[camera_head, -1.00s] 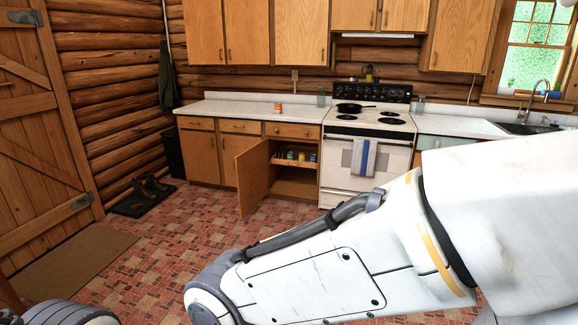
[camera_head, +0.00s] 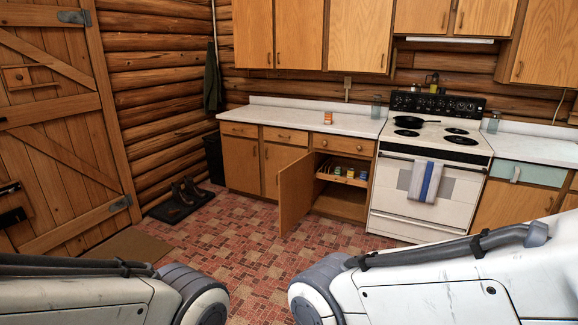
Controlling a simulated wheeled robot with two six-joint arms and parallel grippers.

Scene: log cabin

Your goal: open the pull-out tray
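The pull-out tray (camera_head: 343,179) is a wooden shelf with several small cans and jars on it. It sits inside the lower cabinet left of the stove, under a drawer. The cabinet's door (camera_head: 296,193) stands open, swung out to the left. The tray appears mostly inside the cabinet; its exact extension is hard to tell from here. My two arms fill the bottom left and bottom right of the view, well in front of the cabinet. Neither gripper is in the frame.
A white stove (camera_head: 424,190) with a striped towel (camera_head: 426,181) stands right of the cabinet. Boots on a black mat (camera_head: 179,210) lie by the left wall. A wooden door (camera_head: 60,130) is at left. The tiled floor (camera_head: 255,243) before the cabinet is clear.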

